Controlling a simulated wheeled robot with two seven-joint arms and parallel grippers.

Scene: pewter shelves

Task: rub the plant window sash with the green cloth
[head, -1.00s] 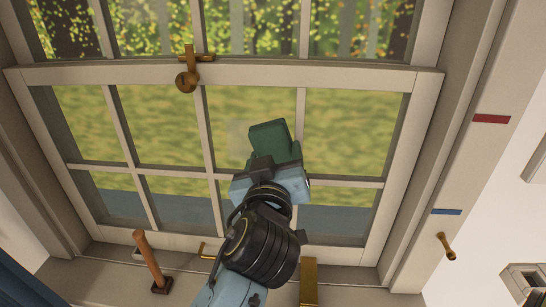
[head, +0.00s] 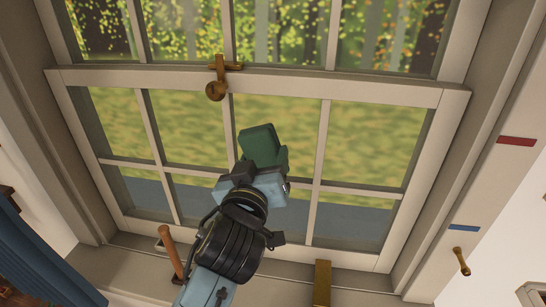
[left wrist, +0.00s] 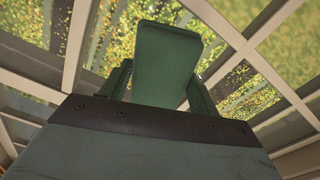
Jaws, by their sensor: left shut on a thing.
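The window sash (head: 380,91) is a pale wooden frame with several panes; it also shows in the left wrist view (left wrist: 30,75). My left gripper (head: 263,160) is in front of the lower sash, near its middle. It is shut on the green cloth (head: 258,142), a folded dark green block standing up between the fingers. The cloth also fills the upper middle of the left wrist view (left wrist: 167,62). I cannot tell whether the cloth touches the glass or a bar. My right gripper is not in view.
A brass latch (head: 217,88) sits on the sash's top rail. A wooden-handled tool (head: 171,252) and a brass bar (head: 322,283) are at the sill. A small brass handle (head: 461,261) is on the right, below red and blue marks. A blue curtain (head: 40,260) hangs at left.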

